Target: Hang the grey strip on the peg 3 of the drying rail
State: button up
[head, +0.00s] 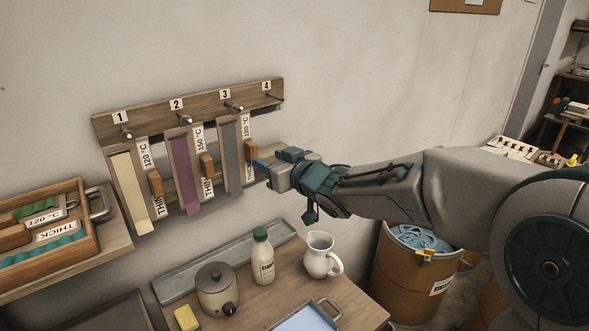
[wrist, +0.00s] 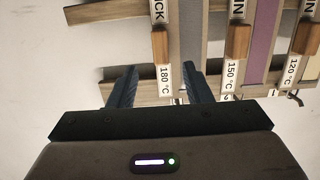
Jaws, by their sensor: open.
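The grey strip (head: 232,155) hangs down below peg 3 (head: 234,107) of the drying rail (head: 150,110), on a pale backing with a wooden block (head: 249,151) and a 180 °C label at its side. In the wrist view the grey strip (wrist: 191,35) shows ahead, with its wooden block (wrist: 160,44) just beyond the fingers. My gripper (head: 264,169) is just right of the block, open, with nothing between its fingers; in the wrist view the gripper (wrist: 160,80) faces the 180 °C label. Its exact distance from the block is unclear.
A cream strip (head: 130,190) hangs at peg 1 and a purple strip (head: 185,178) at peg 2. Peg 4 (head: 274,97) is bare. Below stand a pot (head: 217,290), a bottle (head: 262,258) and a white jug (head: 320,257). A wooden tray (head: 75,255) is at left.

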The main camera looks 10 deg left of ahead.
jog(key=p+v, duration=0.1)
jog(key=v, duration=0.8)
jog(key=s+d+f+m+h, duration=0.1)
jog(key=d+f+m+h, duration=0.25)
jog(key=d+h, duration=0.45)
jog(key=s+d+f+m+h, duration=0.25)
jog(key=d+m+h, duration=0.2)
jog(key=d, duration=0.85)
jog(key=s+d+f+m+g, duration=0.1)
jog(key=s+d+f+g, duration=0.1)
jog(key=s, duration=0.6)
jog(key=s+d+f+m+g, duration=0.1)
jog(key=s+d+f+g, duration=0.1)
jog(key=s+f+g, duration=0.3)
jog(key=shift+s+d+f+g, duration=0.25)
jog(key=shift+s+g, duration=0.15)
jog(key=shift+s, duration=1.1)
